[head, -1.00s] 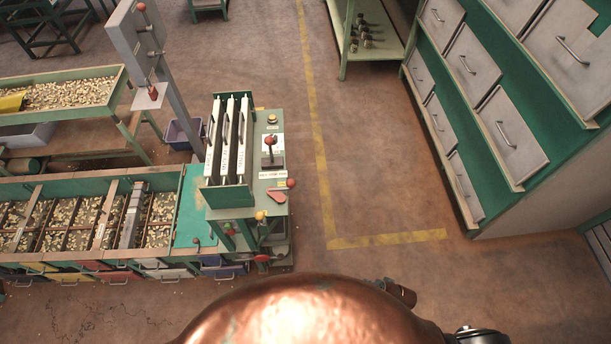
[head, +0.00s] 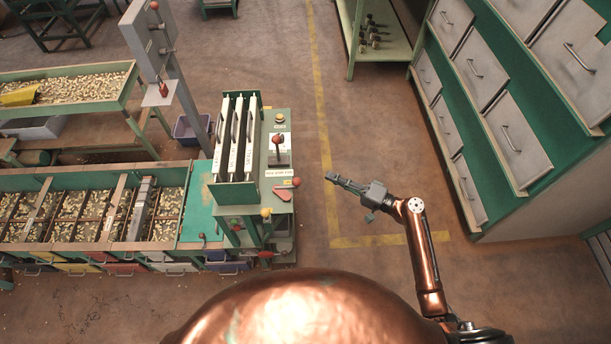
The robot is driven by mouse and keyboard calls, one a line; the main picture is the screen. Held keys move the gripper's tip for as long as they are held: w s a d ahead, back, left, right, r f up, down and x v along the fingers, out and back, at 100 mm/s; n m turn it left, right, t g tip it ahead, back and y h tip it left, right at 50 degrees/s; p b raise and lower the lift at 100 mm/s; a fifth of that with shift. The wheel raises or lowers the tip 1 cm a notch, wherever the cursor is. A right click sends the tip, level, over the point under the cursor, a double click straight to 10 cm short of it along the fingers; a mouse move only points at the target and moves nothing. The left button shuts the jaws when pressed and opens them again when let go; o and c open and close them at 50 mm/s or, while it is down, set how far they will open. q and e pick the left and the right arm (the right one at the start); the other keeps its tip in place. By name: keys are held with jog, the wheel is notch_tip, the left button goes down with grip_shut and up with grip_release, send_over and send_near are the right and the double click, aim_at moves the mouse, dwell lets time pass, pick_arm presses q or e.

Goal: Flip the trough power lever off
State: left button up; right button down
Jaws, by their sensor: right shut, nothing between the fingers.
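A green control console (head: 225,193) carries a lever with a red ball knob (head: 278,140) standing up from a slotted plate on its top. A second red knob (head: 296,182) sits at the console's right edge, beside a red-pink handle (head: 283,194). A grey panel on a post (head: 148,38) at upper left also bears small red-tipped levers. The labels are too small to read, so I cannot tell which lever is the trough power one. My right gripper (head: 332,179) is shut and empty, in the air right of the console and apart from it. My left gripper is out of view.
A trough of nuts in compartments (head: 120,247) runs left from the console, with coloured drawers below. A green drawer cabinet (head: 505,95) stands at the right. Open floor with a yellow line (head: 322,100) lies between console and cabinet.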

aim_at(286, 188)
jog(key=w+a+p, duration=0.1)
jog(key=a+p, duration=0.1)
jog(key=a, duration=0.7)
jog(key=shift+w+a+f, duration=0.15)
jog(key=shift+a, duration=0.05)
dwell(0.5)
